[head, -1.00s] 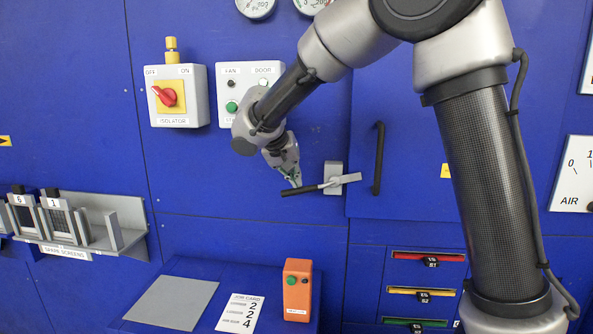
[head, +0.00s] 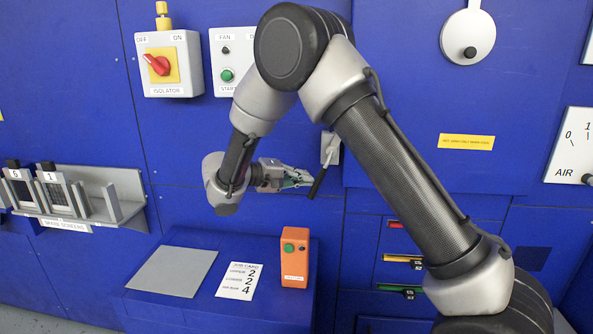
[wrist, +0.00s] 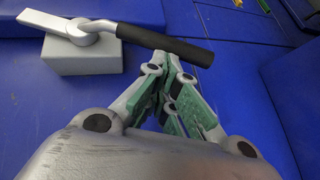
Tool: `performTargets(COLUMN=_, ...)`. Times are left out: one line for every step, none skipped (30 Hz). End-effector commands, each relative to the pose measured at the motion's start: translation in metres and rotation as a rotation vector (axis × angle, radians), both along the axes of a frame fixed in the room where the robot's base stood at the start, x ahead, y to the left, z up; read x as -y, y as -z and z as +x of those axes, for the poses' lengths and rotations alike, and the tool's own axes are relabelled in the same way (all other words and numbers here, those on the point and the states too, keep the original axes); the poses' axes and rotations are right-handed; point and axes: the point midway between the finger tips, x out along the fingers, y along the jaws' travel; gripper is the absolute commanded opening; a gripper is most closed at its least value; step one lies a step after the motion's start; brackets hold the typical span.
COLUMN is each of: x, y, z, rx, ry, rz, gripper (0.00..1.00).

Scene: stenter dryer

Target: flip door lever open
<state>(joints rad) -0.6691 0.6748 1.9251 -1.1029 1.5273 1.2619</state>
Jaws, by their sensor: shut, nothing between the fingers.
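The door lever (head: 318,182) has a black grip on a metal arm, pivoted on a grey block at the left edge of the blue door panel. In the head view the grip hangs steeply down, tilted slightly left. My gripper (head: 308,178) is shut and empty, pointing right, with its tips at the left side of the grip. In the wrist view the lever's black grip (wrist: 165,43) crosses just beyond the fingertips (wrist: 174,62). Whether they touch it cannot be told.
The isolator box (head: 168,64) and fan/door button box (head: 228,62) are on the wall at upper left. Below are an orange button box (head: 295,257) and job card (head: 240,281) on a blue ledge (head: 165,313). A screen rack (head: 88,185) is at left.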

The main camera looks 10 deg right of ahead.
Motion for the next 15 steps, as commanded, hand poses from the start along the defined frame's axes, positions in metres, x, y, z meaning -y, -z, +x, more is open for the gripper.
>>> performTargets(x=0.004, y=0.005, z=-0.002, rx=-0.018, ry=0.002, rz=-0.041, gripper=0.0)
performTargets(x=0.006, y=0.007, z=-0.003, rx=-0.027, ry=0.003, rz=-0.065, gripper=0.0)
performTargets(x=0.009, y=0.009, z=-0.003, rx=-0.038, ry=0.002, rz=-0.096, gripper=0.0)
performTargets(x=0.011, y=0.011, z=-0.004, rx=-0.044, ry=0.002, rz=-0.118, gripper=0.0)
performTargets(x=0.013, y=0.011, z=-0.005, rx=-0.042, ry=0.002, rz=-0.113, gripper=0.0)
performTargets(x=0.015, y=0.013, z=-0.005, rx=-0.041, ry=0.004, rz=-0.11, gripper=0.0)
performTargets(x=0.017, y=0.014, z=-0.006, rx=-0.04, ry=0.004, rz=-0.109, gripper=0.0)
performTargets(x=0.019, y=0.015, z=-0.007, rx=-0.041, ry=0.003, rz=-0.109, gripper=0.0)
performTargets(x=0.021, y=0.017, z=-0.008, rx=-0.041, ry=0.002, rz=-0.108, gripper=0.0)
performTargets(x=0.022, y=0.018, z=-0.008, rx=-0.041, ry=0.002, rz=-0.107, gripper=0.0)
performTargets(x=0.023, y=0.018, z=-0.008, rx=-0.04, ry=0.002, rz=-0.107, gripper=0.0)
performTargets(x=0.025, y=0.019, z=-0.009, rx=-0.039, ry=0.003, rz=-0.107, gripper=0.0)
performTargets(x=0.026, y=0.02, z=-0.009, rx=-0.039, ry=0.002, rz=-0.107, gripper=0.0)
performTargets(x=0.027, y=0.021, z=-0.01, rx=-0.039, ry=0.002, rz=-0.107, gripper=0.0)
performTargets(x=0.028, y=0.021, z=-0.01, rx=-0.039, ry=0.002, rz=-0.107, gripper=0.0)
